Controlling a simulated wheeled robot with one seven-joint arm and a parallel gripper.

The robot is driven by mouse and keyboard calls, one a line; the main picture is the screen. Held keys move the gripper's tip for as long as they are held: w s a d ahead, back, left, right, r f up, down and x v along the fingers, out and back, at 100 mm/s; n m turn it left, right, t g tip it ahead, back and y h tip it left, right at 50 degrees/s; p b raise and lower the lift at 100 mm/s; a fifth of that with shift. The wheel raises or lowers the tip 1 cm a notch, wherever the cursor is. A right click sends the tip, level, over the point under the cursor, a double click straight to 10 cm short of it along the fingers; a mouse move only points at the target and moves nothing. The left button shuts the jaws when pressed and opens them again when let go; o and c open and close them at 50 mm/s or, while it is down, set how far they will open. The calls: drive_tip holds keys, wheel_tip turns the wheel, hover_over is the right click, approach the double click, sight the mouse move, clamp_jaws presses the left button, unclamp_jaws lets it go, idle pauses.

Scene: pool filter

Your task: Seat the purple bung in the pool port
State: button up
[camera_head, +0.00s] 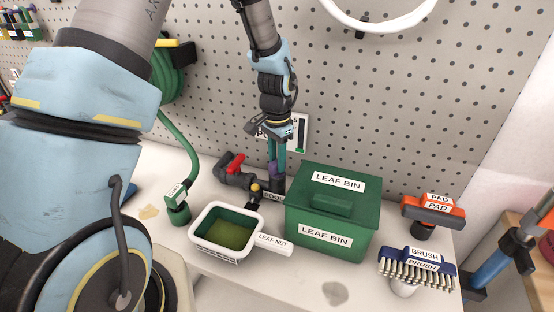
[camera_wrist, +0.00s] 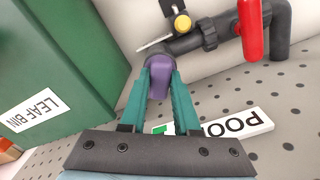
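The purple bung (camera_wrist: 160,77) is between the teal fingertips of my gripper (camera_wrist: 162,82), which look closed against its sides. In the head view the bung (camera_head: 272,168) shows at the fingertips of my gripper (camera_head: 277,162), at the top of the upright dark pool port (camera_head: 278,184). In the wrist view the dark rim of the port (camera_wrist: 148,60) shows just behind the bung. The bung is at the port's mouth; how far in it sits, I cannot tell.
The green leaf bin (camera_head: 333,212) stands close right of the port. The leaf net (camera_head: 226,232) lies in front, and a red-handled valve (camera_head: 235,164) is on the pipe to the left. The pegboard wall (camera_head: 390,110) is behind. A pad (camera_head: 433,209) and brush (camera_head: 416,264) stand at the right.

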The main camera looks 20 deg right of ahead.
drive_tip(key=o, duration=0.5)
drive_tip(key=shift+r, duration=0.1)
drive_tip(key=shift+r, duration=0.1)
drive_tip(key=shift+r+p, duration=1.85)
drive_tip(key=shift+r, duration=0.55)
